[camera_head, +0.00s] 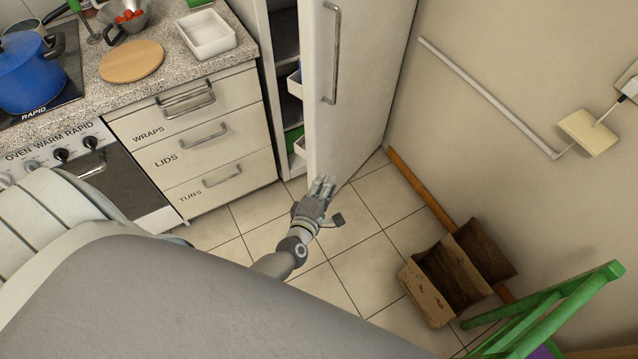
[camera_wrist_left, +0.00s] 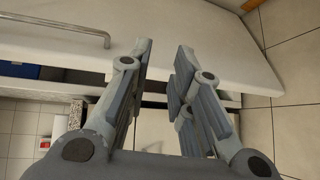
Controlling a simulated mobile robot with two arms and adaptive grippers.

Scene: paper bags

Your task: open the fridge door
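The fridge door (camera_head: 355,90) is a tall white panel with a long metal handle (camera_head: 332,52). It stands swung open, with a gap between it and the dark shelved interior (camera_head: 284,38) on its left. My left gripper (camera_head: 323,184) is at the door's lower edge, well below the handle. The handle (camera_wrist_left: 62,30) also shows there, at upper left, away from the fingers. My right gripper is not in view.
Drawers (camera_head: 205,140) and an oven (camera_head: 110,180) stand left of the fridge. Tiled floor (camera_head: 355,260) is clear around the gripper.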

